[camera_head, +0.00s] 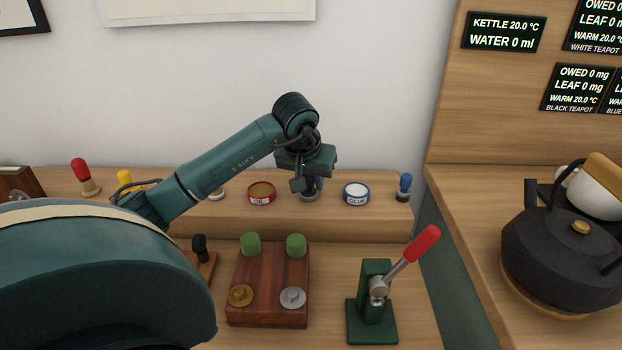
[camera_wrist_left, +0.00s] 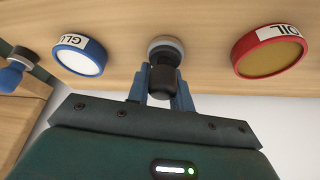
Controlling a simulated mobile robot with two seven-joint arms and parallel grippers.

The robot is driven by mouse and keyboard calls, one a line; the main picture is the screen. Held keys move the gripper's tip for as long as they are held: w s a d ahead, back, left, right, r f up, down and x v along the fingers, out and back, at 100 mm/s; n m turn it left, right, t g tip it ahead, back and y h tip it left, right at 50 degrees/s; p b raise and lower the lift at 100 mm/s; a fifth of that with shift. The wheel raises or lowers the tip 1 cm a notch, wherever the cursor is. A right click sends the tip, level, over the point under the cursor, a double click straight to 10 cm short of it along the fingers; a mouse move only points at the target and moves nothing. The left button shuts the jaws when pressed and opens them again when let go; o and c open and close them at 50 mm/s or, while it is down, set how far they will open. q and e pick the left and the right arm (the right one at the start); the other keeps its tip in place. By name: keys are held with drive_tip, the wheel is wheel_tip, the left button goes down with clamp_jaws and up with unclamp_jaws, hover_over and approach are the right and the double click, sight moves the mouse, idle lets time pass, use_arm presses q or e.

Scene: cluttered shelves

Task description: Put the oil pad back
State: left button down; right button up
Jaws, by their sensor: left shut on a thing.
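A red round tin labelled OIL (camera_head: 262,192) with a brownish-yellow top sits on the raised shelf; it also shows in the left wrist view (camera_wrist_left: 270,54). My left gripper (camera_head: 311,183) points down just right of it. Its blue fingers are shut on the black handle of a small pad tool (camera_wrist_left: 164,78) with a pale round base. This tool is upright between the OIL tin and a blue-rimmed GLUE tin (camera_head: 356,193). Its base is at or very near the shelf top; contact is unclear. The tool carries no readable label. My right gripper is out of view.
A blue-handled tool (camera_head: 404,186) stands right of the GLUE tin. Red-handled (camera_head: 85,176) and yellow-handled (camera_head: 126,182) tools stand at the left. Below are a wooden block with knobs (camera_head: 268,315) and a green lever press (camera_head: 372,305). A black kettle (camera_head: 560,255) stands at right.

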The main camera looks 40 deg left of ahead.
use_arm(q)
drive_tip(key=shift+f, duration=0.2)
drive_tip(key=c, duration=1.2)
unclamp_jaws()
drive_tip(key=shift+r, duration=0.1)
drive_tip(key=shift+c, duration=0.2)
drive_tip(key=shift+r, duration=0.25)
drive_tip(key=p+v, duration=0.1)
drive_tip(key=v, duration=1)
drive_tip(key=shift+r+p, duration=0.3)
drive_tip(key=shift+r, duration=0.05)
drive_tip(key=shift+s+d, duration=0.1)
drive_tip(key=shift+s, duration=0.05)
